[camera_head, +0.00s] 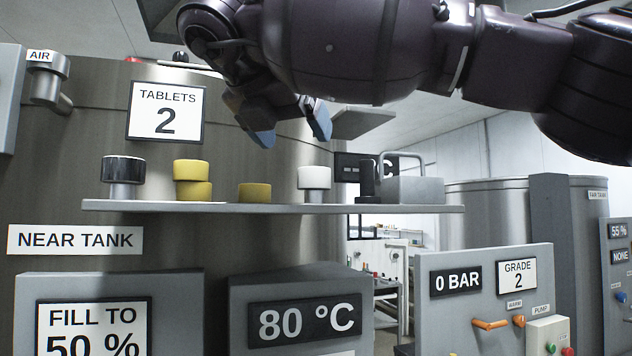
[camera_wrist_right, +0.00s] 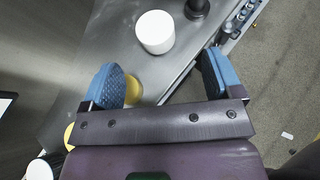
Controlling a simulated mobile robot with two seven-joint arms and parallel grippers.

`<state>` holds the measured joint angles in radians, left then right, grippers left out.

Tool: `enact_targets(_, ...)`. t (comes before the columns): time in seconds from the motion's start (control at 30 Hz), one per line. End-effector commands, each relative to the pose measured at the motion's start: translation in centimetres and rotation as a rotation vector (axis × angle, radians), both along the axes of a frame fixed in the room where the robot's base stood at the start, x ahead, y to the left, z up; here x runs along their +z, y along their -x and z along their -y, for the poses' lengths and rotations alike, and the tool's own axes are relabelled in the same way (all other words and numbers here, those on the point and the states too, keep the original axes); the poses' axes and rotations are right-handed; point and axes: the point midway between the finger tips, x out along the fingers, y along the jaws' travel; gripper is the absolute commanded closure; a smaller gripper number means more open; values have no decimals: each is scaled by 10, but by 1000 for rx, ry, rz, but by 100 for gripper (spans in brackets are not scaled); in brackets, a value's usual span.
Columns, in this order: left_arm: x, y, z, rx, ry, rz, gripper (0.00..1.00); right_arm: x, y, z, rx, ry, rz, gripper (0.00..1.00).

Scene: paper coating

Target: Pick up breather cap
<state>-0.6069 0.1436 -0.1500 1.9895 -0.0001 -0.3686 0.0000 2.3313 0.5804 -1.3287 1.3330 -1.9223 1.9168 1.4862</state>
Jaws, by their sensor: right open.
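A white cap (camera_head: 313,178) on a metal stem stands on the grey shelf (camera_head: 400,209), right of the yellow tablets. It shows in the right wrist view as a white round top (camera_wrist_right: 155,31) beyond the fingertips. A black cap (camera_head: 123,170) on a metal stem stands at the shelf's left end. No label tells which one is the breather cap. My right gripper (camera_head: 291,131) is open and empty above the shelf, with blue fingertips pointing down. In its wrist view the open fingers (camera_wrist_right: 165,78) have nothing gripped between them. My left gripper is out of view.
Two stacked yellow tablets (camera_head: 192,180) and a single one (camera_head: 254,193) sit between the caps. A black item (camera_head: 367,180) and a grey box with a handle (camera_head: 414,189) occupy the right end. The near tank (camera_head: 60,120) stands behind the shelf.

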Motion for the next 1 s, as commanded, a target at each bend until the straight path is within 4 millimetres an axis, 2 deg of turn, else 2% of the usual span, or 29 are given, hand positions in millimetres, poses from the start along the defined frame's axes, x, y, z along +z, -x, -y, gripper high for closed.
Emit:
enact_targets(0.2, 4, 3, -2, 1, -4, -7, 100, -15, -26, 13, -2, 0, -2, 15)
enact_targets(0.47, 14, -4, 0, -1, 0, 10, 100, -22, -39, 18, -1, 1, -3, 15)
enact_targets(0.73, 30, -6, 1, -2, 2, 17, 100, -38, -69, 27, -2, -1, -3, 15)
enact_targets(1.0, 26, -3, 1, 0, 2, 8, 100, -44, -77, 30, 0, -1, -2, 15)
